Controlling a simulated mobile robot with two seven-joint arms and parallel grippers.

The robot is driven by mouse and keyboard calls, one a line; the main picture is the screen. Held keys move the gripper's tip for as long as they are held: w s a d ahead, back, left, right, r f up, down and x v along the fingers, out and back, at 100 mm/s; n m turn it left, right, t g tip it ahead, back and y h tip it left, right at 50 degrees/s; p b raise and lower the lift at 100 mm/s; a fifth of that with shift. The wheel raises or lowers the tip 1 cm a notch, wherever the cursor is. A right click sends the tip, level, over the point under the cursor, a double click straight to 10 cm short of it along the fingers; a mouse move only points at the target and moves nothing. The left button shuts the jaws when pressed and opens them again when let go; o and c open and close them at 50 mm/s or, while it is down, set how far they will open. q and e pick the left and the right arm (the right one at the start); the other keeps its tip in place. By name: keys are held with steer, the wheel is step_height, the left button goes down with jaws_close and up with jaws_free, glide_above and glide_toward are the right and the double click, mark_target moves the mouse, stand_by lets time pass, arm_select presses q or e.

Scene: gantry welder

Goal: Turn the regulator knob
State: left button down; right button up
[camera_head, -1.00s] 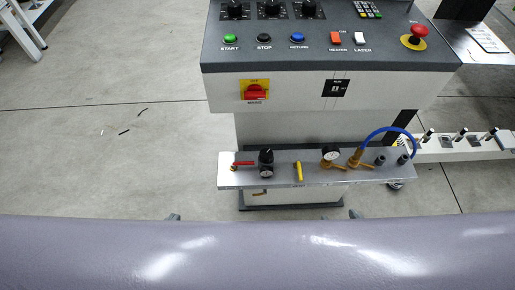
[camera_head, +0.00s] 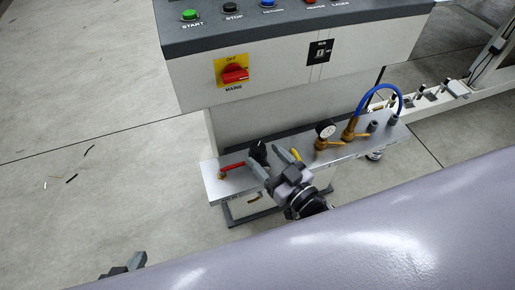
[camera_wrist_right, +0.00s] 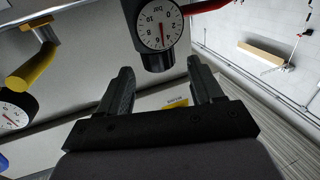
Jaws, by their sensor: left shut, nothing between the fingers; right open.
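The black regulator knob (camera_head: 258,150) stands on the metal shelf (camera_head: 235,185) below the control panel, between a red lever and a yellow handle. In the right wrist view, the regulator's round white gauge (camera_wrist_right: 158,25) and black knob (camera_wrist_right: 158,62) are just beyond the fingertips, roughly centred between them. My right gripper (camera_head: 272,163) is open in front of the regulator and partly covers it in the head view. Its fingers also show in the right wrist view (camera_wrist_right: 161,78). Whether they touch the knob cannot be told. My left gripper (camera_head: 125,267) is shut, empty, at lower left.
The red lever (camera_head: 232,166) and yellow handle (camera_head: 296,155) flank the regulator closely. A second gauge (camera_head: 325,129) and a blue hose (camera_head: 378,91) are farther right. The panel with the red mains switch (camera_head: 234,74) overhangs behind.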

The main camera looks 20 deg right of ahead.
mark_target(263, 153)
steer(key=shift+x, duration=2.2)
